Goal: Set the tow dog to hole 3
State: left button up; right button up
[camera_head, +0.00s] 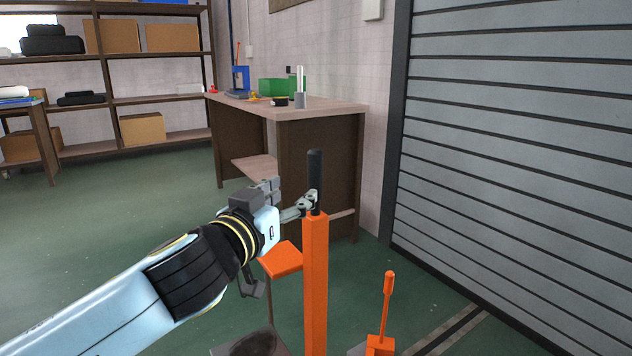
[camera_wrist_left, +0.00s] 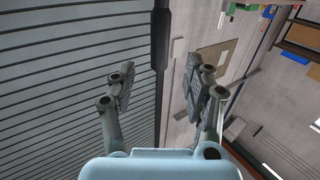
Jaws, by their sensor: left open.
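A tall orange post (camera_head: 315,275) with an upright black grip (camera_head: 315,175) stands at the centre of the head view. My left gripper (camera_head: 306,200) comes from the left, its fingers at the lower part of the grip; contact cannot be told there. In the left wrist view my left gripper (camera_wrist_left: 157,88) is open with a gap between its fingers. A black bar, seemingly the grip (camera_wrist_left: 160,35), shows in line with that gap. I cannot tell which part is the tow dog. No numbered holes can be made out. My right gripper is not in view.
A small orange lever (camera_head: 387,298) stands low to the right of the post. An orange plate (camera_head: 283,262) sits left of it. A workbench (camera_head: 335,106) with tools stands behind, and a grey roller shutter (camera_head: 520,150) at right. Green floor (camera_head: 90,240) is open at left.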

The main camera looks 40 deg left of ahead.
aim_at(311, 178)
pick_arm(q)
jog(key=w, duration=0.3)
jog(key=w+a, duration=0.1)
jog(key=w, duration=0.3)
jog(key=w+a, duration=0.1)
jog(key=w, duration=0.2)
jog(key=shift+w+p, duration=0.15)
jog(key=shift+p, duration=0.15)
grip_shut()
jog(key=shift+a, duration=0.1)
